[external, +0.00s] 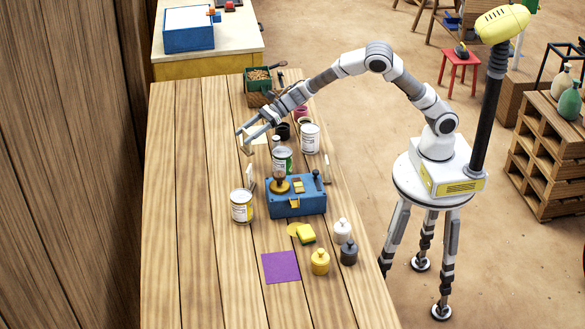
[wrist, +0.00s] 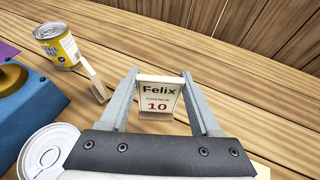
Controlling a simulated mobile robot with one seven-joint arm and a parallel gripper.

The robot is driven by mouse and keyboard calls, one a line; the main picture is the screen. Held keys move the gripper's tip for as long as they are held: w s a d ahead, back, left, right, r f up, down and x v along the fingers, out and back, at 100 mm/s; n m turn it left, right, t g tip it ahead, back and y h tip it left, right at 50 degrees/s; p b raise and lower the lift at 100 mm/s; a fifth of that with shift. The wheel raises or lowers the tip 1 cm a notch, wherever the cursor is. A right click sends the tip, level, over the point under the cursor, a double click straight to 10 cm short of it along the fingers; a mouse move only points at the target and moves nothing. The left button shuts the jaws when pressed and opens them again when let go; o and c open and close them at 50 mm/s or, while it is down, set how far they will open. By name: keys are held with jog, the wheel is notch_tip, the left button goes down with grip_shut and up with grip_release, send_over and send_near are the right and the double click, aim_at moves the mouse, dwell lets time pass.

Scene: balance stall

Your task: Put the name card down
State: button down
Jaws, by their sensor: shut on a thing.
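The name card (wrist: 158,97) is a small white card reading "Felix" with a red "10" below. In the wrist view it stands upright between my two fingers, its face towards the camera. My gripper (wrist: 160,80) is shut on its side edges. In the external view my gripper (external: 243,137) is over the far half of the plank table (external: 185,200), and the card (external: 247,149) shows small and pale at the fingertips. I cannot tell whether its lower edge touches the planks.
A blue balance box (external: 298,203) stands nearer the external camera, with a yellow-labelled can (external: 242,207) to its left. Another can (external: 310,139) and dark cups are right of my gripper. A thin upright card (wrist: 94,80) stands left of my fingers. The table's left side is clear.

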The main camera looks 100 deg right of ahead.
aim_at(245, 152)
jog(key=shift+w+a+f, duration=0.5)
jog(key=shift+a, duration=0.2)
jog(key=shift+f+b, duration=0.45)
jog(key=shift+f, duration=1.5)
jog(key=shift+f+b, duration=0.25)
jog(key=shift+b, duration=0.05)
jog(key=shift+c, duration=0.5)
grip_release()
jog(key=shift+r, duration=0.1)
